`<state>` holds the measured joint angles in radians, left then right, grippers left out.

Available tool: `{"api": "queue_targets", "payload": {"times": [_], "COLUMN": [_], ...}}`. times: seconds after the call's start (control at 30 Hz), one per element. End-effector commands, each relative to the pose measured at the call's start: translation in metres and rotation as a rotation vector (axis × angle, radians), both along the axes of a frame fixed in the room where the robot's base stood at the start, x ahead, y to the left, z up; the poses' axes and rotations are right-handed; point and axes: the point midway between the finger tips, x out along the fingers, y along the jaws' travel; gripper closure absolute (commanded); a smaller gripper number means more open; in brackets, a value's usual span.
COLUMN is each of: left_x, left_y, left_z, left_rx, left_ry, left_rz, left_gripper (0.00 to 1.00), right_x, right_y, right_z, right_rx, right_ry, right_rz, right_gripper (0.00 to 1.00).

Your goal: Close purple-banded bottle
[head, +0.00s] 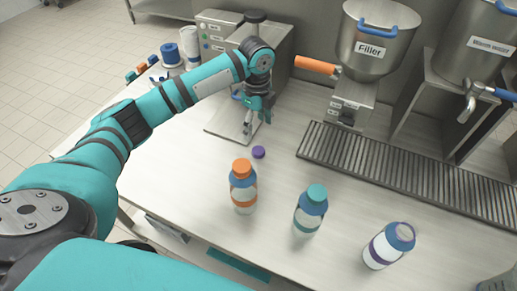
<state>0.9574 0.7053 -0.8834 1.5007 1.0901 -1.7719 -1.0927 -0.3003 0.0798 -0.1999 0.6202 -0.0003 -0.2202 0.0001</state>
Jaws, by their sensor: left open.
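The purple-banded bottle (383,252) stands upright at the front right of the counter. It has a blue shoulder, and its top looks pale, with no purple cap on it. A small purple cap (259,152) lies on the counter behind the orange-capped bottle. My left gripper (248,133) points down over the metal plate near the back, a little behind and left of the purple cap. It is open and apart from the cap. My right gripper is not in view.
An orange-capped bottle (243,190) and a teal-capped bottle (310,212) stand left of the purple-banded one. A slotted drain grate (405,172) lies behind them, below the filler hopper (372,45). Several small items crowd the back left.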

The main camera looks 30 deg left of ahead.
Motion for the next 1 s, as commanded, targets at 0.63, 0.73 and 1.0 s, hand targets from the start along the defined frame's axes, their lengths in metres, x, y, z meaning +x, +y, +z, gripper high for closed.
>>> {"api": "queue_targets", "payload": {"times": [0.63,0.73,1.0], "left_x": [0.0,0.0,0.002], "left_y": [-0.001,-0.001,-0.005], "left_z": [-0.056,-0.057,-0.095], "left_rx": [0.0,0.0,0.0], "left_ry": [-0.001,0.0,0.004], "left_rz": [-0.001,-0.001,0.0], "left_gripper": [0.33,0.33,0.33], "right_x": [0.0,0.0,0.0], "right_y": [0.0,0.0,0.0], "right_z": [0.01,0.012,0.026], "right_rx": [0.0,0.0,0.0], "right_ry": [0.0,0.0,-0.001], "right_rz": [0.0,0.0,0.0], "right_gripper": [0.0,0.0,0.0]}}
